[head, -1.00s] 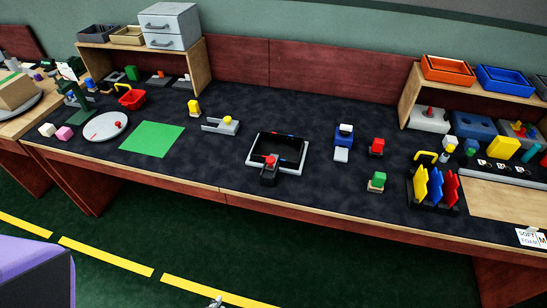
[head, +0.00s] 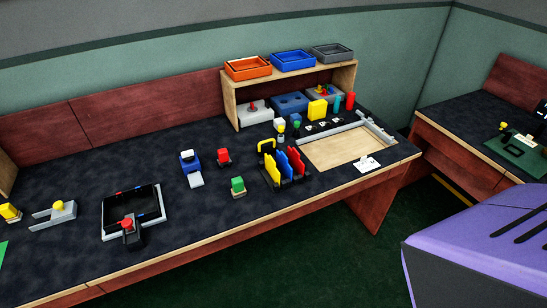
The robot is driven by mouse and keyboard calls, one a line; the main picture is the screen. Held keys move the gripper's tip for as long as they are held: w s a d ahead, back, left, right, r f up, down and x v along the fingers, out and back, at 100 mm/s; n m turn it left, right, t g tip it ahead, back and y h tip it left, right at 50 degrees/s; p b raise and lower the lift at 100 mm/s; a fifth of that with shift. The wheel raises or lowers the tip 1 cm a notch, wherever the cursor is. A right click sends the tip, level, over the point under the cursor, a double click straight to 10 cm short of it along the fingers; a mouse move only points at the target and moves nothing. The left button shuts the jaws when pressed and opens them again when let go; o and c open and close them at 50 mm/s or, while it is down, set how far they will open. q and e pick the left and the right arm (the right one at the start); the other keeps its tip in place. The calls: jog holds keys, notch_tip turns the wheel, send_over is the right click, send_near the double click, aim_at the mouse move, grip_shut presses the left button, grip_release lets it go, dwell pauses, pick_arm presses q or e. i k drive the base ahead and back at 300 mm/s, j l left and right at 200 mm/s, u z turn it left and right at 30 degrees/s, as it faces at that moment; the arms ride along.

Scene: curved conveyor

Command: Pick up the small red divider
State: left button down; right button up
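The small red divider (head: 296,159) stands upright, slightly tilted, in a black rack (head: 271,182) on the dark worktop. It is the rightmost of three upright dividers there. A blue divider (head: 285,165) stands beside it, and a yellow divider (head: 272,168) is at the left end. The lower edges of the dividers are hidden in the rack. Neither of my grippers is in view.
A wooden board (head: 345,148) lies right. A shelf with bins (head: 248,68) stands behind.

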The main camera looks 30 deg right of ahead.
aim_at(293, 155)
jog(key=l, duration=0.65)
jog(key=i+l, duration=0.1)
jog(key=l, duration=0.55)
